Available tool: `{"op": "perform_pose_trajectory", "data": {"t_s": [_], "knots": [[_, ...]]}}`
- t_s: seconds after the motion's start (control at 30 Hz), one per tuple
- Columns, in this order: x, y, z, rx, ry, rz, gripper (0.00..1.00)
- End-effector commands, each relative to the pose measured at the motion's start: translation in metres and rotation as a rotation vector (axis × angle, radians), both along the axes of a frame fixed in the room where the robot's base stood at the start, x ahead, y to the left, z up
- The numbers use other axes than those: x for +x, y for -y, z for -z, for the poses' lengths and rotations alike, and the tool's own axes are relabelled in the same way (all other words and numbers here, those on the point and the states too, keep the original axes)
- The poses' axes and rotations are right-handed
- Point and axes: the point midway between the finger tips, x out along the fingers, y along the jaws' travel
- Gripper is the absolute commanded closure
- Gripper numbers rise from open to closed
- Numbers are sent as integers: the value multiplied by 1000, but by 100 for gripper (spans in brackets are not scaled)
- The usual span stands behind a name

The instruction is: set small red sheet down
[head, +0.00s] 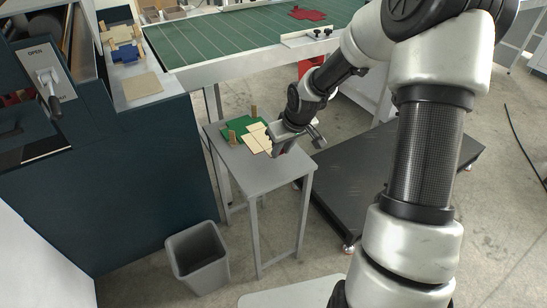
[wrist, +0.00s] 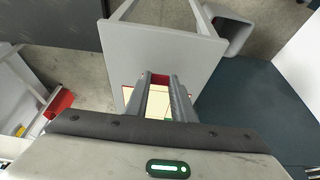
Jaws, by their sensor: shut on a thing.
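My gripper (head: 284,143) is low over the right part of a small grey table (head: 255,176). In the wrist view my gripper (wrist: 160,82) is shut on the small red sheet (wrist: 160,78), which shows as a red strip between the fingertips. In the head view my gripper mostly hides the sheet. Whether the sheet touches the tabletop or stack cannot be told. A cream sheet (head: 257,138) lies on the table beside my gripper, with a green sheet (head: 237,126) behind and left.
Wooden pegs (head: 232,137) stand by the green sheet. Another red piece (head: 306,14) lies on the green conveyor (head: 245,36) behind. The table's front is bare. A grey bin (head: 198,259) stands on the floor; a dark machine (head: 110,180) is left.

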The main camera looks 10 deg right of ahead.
Motion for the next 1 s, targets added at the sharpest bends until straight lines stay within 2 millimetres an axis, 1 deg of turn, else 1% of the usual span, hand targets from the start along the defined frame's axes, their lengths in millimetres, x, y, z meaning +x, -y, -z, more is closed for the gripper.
{"op": "perform_pose_trajectory", "data": {"t_s": [0.03,0.13,0.2,0.37,0.5,0.57,0.77,0.93,0.97,1.0], "knots": [[-1,-1,14,1,-3,-3,98],[-1,-1,34,2,-4,-1,98],[-1,-1,43,0,-3,-2,98],[-1,-1,58,1,-2,-1,98],[0,-1,79,1,-2,-1,98],[0,-1,83,0,-2,-1,98],[0,0,82,0,-1,0,98],[0,0,87,0,-1,0,98],[0,0,85,0,-1,1,73],[0,0,85,0,-1,1,66]]}}
